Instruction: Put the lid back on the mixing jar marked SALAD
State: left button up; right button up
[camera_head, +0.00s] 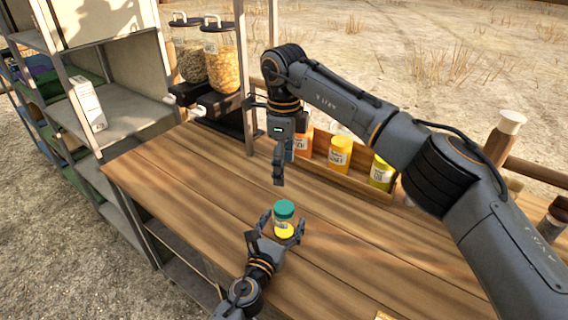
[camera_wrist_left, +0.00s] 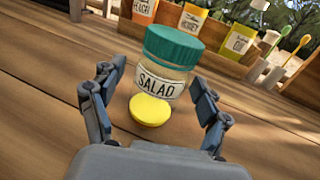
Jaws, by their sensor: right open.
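The jar marked SALAD (camera_wrist_left: 160,82) stands upright on the table with a teal lid (camera_wrist_left: 174,46) on its top. It also shows in the head view (camera_head: 284,219). A round yellow disc (camera_wrist_left: 150,110) is at the jar's near base; whether it touches the jar I cannot tell. My left gripper (camera_head: 278,226) is open, low over the table, with its fingers on either side of the jar and disc. A gap shows at the left finger. My right gripper (camera_head: 280,181) is open and empty, pointing down above and behind the jar; one finger is mostly hidden.
A wooden rack (camera_head: 348,176) with orange and yellow containers stands behind the jar. Two dispensers (camera_head: 220,58) are at the back left, beside a post. A grey shelf (camera_head: 125,105) with a white carton is at the left.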

pick_arm(q)
jog(key=v, duration=1.2)
jog(key=shift+r, duration=0.1)
